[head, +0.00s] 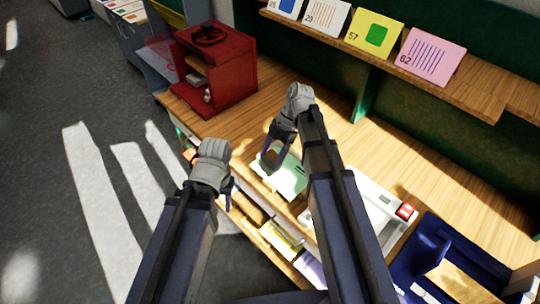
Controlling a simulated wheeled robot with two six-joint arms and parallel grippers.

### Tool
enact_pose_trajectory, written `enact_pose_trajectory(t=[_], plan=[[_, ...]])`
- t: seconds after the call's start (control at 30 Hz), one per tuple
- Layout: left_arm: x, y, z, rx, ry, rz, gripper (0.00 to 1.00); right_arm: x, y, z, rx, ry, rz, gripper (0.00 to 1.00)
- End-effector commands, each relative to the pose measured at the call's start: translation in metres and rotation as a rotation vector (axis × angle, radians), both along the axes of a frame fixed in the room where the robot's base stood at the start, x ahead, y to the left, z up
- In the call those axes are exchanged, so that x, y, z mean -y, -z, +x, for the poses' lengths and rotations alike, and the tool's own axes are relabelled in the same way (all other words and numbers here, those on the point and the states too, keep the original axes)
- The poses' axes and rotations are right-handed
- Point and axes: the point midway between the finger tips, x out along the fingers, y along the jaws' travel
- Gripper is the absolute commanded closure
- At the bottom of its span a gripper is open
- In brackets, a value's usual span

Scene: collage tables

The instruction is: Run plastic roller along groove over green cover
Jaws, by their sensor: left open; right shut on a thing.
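The pale green cover (288,180) lies on the wooden table in the middle of the head view, partly hidden by my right arm. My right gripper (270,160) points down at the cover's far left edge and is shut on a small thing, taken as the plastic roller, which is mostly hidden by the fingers. I cannot tell whether it touches the cover. The groove cannot be made out. My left gripper (230,193) is open near the table's front edge, left of the cover, its fingers partly hidden behind the wrist.
A red box (225,70) stands at the table's back left. A white device (378,212) with a red switch and a blue tray (440,245) sit at right. Numbered cards stand on a wooden shelf (470,98) above. Bare wood lies between the box and shelf.

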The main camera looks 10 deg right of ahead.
Motion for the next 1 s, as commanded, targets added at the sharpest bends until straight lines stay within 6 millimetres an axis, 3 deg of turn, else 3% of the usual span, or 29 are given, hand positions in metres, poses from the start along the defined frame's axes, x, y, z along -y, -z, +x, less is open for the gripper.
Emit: enact_pose_trajectory(t=[0.17, 0.47, 1.0], plan=[[0.0, -0.003, 0.0, 0.0, 0.0, 0.0, 0.5, -0.004, -0.004, -0.007, -0.003, -0.13, 0.006, 0.77], [0.0, 0.001, 0.0, 0.0, 0.0, 0.0, 0.5, -0.004, 0.0, -0.009, -0.003, -0.147, 0.007, 0.77], [0.0, 0.048, 0.0, 0.0, -0.001, 0.0, 0.5, -0.004, 0.047, -0.008, -0.002, -0.144, 0.007, 0.77]])
